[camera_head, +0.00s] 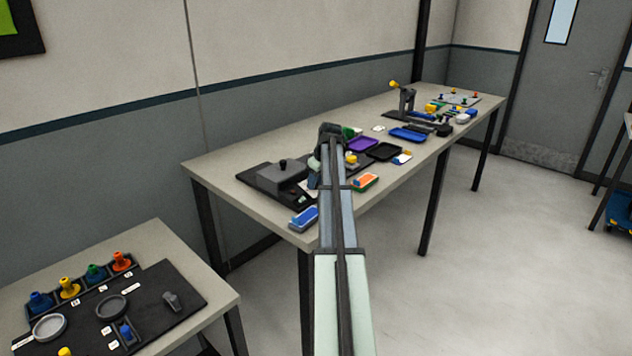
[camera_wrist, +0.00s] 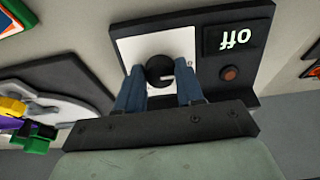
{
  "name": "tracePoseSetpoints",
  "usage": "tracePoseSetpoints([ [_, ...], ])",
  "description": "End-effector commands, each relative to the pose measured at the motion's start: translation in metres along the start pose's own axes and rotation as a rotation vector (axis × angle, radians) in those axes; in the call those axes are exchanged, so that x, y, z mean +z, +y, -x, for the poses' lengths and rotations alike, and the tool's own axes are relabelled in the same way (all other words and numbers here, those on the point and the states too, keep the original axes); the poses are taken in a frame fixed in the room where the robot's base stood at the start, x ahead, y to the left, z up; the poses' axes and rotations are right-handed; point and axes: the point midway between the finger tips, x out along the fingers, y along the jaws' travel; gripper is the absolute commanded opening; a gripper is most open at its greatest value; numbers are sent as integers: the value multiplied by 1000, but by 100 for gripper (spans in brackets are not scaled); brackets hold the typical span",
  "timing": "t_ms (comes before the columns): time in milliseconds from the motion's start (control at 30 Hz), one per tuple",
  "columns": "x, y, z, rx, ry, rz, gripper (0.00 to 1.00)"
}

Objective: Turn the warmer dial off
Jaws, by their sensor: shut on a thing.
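The warmer dial (camera_wrist: 160,72) is a round dark knob with a pale mark, on a white plate (camera_wrist: 130,48) set in a black panel in the wrist view. To its right, a raised dark sign (camera_wrist: 238,38) reads "off", upside down in this view. A dull red round spot (camera_wrist: 229,73) sits below the sign. My gripper (camera_wrist: 161,66) has its two blue fingers on either side of the dial, shut on it. In the head view my arm's end (camera_head: 332,132) is over the long table, and my arm hides the fingers and dial.
The long table (camera_head: 225,158) holds a grey box with a black knob (camera_head: 283,172), a blue-and-white block (camera_head: 304,218), an orange-and-green block (camera_head: 365,182), a purple tray (camera_head: 362,144) and a blue tray (camera_head: 408,134). A smaller table with colored pegs (camera_head: 122,262) stands front left.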

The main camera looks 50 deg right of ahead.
Motion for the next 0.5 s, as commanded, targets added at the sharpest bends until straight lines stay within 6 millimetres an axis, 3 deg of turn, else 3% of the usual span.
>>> tracePoseSetpoints([
  [67, 0, -1, 0, -1, -1, 1, 7],
  [100, 0, 0, 0, -1, -1, 1, 38],
  [333, 0, 0, 0, -1, -1, 0, 60],
  [500, 0, 0, 0, 0, 0, 0, 62],
])
